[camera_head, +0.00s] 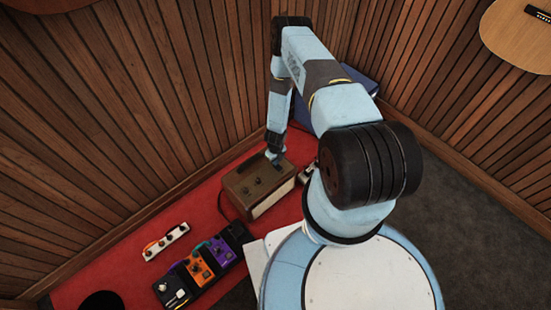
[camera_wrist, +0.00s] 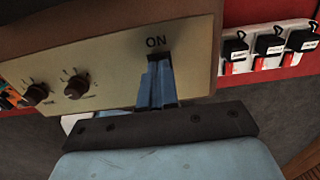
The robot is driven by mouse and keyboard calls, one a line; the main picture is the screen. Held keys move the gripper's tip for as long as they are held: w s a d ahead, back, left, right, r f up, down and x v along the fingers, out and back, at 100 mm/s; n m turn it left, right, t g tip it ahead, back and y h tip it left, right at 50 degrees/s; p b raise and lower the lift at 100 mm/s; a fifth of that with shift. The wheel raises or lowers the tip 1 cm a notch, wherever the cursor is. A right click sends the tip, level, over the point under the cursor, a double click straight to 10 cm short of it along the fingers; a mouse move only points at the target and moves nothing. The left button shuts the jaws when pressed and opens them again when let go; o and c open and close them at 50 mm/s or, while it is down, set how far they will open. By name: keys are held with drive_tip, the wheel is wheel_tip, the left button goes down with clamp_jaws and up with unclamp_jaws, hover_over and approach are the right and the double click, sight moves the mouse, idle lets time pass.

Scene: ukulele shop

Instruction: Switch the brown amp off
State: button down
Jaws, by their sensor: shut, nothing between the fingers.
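The brown amp (camera_head: 243,192) stands on the red mat (camera_head: 208,208) by the wood wall, with knobs on its top panel. In the wrist view its beige panel (camera_wrist: 110,62) carries two dark knobs at the left and the word ON. Below that word is a dark switch slot (camera_wrist: 157,58). My gripper (camera_wrist: 157,68) is shut and empty, its blue fingertips at the slot. The fingers cover most of the switch, so I cannot tell its position or whether they touch it. In the head view my gripper (camera_head: 275,158) is at the far right part of the amp's top.
A white power strip (camera_wrist: 264,64) with several labelled black plugs lies beside the amp. Several pedals (camera_head: 197,269) and a small white unit (camera_head: 166,242) are on the mat in front. A blue object (camera_head: 362,87) stands behind my arm. A guitar (camera_head: 518,38) hangs upper right.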

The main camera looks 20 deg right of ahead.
sight(280, 169)
drive_tip(key=shift+f, duration=0.25)
idle(0.5)
drive_tip(key=shift+s, duration=0.15)
drive_tip(key=shift+s+d+r, duration=0.25)
drive_tip(key=shift+s+d, duration=0.05)
drive_tip(key=shift+s, duration=0.3)
drive_tip(key=shift+r, duration=0.1)
wheel_tip(280, 169, up, 14)
drive_tip(key=s, duration=0.1)
drive_tip(key=shift+s+d+f, duration=0.2)
drive_tip(key=shift+s+d, duration=0.15)
drive_tip(key=shift+s, duration=0.1)
idle(0.6)
